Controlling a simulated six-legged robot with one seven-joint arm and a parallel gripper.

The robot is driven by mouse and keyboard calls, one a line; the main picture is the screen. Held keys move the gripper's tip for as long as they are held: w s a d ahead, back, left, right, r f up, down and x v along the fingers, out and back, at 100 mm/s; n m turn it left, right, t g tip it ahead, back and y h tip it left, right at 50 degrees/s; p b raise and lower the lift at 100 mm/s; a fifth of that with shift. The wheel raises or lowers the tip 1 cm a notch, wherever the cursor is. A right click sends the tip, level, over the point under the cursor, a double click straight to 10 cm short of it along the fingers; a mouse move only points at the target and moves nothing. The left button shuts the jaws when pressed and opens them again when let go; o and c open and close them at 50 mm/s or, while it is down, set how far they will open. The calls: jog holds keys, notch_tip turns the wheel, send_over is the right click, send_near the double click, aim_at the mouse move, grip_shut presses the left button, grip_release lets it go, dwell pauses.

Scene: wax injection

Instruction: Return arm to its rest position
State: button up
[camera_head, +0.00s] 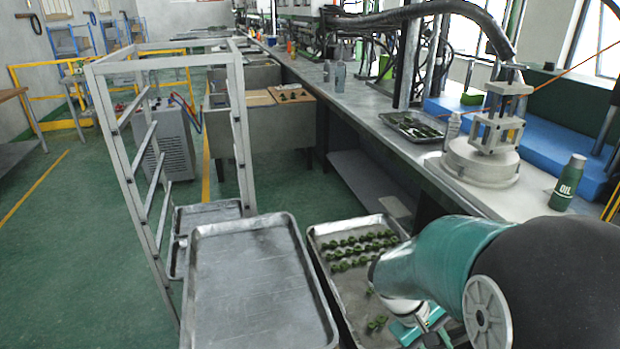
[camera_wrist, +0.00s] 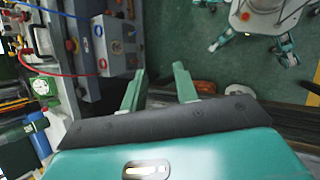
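My arm (camera_head: 450,262), teal and black, reaches in from the lower right in the head view, over the right-hand tray. My gripper (camera_wrist: 160,88) shows in the wrist view with its two green fingers clearly apart and nothing between them. The wrist view looks down past the fingers at green floor and part of my own legs.
An empty metal tray (camera_head: 255,290) sits at the front. A second tray (camera_head: 335,292) beside it holds rows of small green pieces. A metal rack frame (camera_head: 240,135) stands at left. The long bench (camera_head: 390,140) carries a wax press (camera_head: 485,160) and an OIL bottle (camera_head: 567,183) near my arm.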

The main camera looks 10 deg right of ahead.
jog(key=s+a+r+m+t+y, duration=0.3)
jog(key=a+r+t+y, duration=0.3)
jog(key=a+r, duration=0.9)
jog(key=s+r+t, duration=0.1)
jog(key=t, duration=0.2)
jog(key=shift+r, duration=0.4)
jog(key=shift+d, duration=0.15)
